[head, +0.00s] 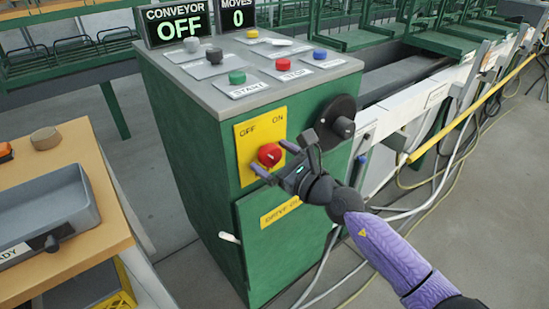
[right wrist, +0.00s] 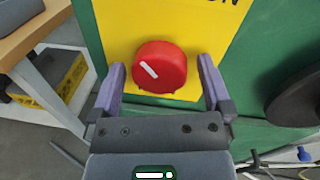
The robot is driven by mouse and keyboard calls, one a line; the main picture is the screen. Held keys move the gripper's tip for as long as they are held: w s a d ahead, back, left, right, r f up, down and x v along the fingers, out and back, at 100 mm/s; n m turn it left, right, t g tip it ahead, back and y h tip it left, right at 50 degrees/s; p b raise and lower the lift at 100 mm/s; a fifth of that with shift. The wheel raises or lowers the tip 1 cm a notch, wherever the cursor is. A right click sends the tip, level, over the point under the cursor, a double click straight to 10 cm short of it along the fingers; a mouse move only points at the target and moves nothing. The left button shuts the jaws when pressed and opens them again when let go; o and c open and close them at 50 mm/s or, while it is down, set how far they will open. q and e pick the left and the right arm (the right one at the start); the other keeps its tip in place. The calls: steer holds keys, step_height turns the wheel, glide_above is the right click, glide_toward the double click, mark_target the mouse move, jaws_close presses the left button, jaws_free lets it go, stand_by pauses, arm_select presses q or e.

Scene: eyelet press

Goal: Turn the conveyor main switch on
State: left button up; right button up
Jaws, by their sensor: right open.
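The conveyor main switch is a red round knob (head: 269,155) on a yellow plate (head: 247,133) marked OFF and ON, on the front of a green cabinet (head: 185,150). In the right wrist view the knob (right wrist: 160,68) shows a white mark slanting to the upper left. The display (head: 178,22) reads CONVEYOR OFF. My right gripper (head: 277,163) is open in front of the knob. In the right wrist view its fingers (right wrist: 163,85) stand on either side of the knob's lower part; whether they touch it I cannot tell. My left gripper is not in view.
The cabinet top carries a green START button (head: 237,77), a red STOP button (head: 283,64) and other buttons. A black handwheel (head: 335,122) sits right of the plate. A wooden table (head: 85,150) with a grey tray (head: 45,215) stands at left. Cables hang at right.

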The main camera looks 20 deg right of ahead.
steer(key=c, duration=1.2)
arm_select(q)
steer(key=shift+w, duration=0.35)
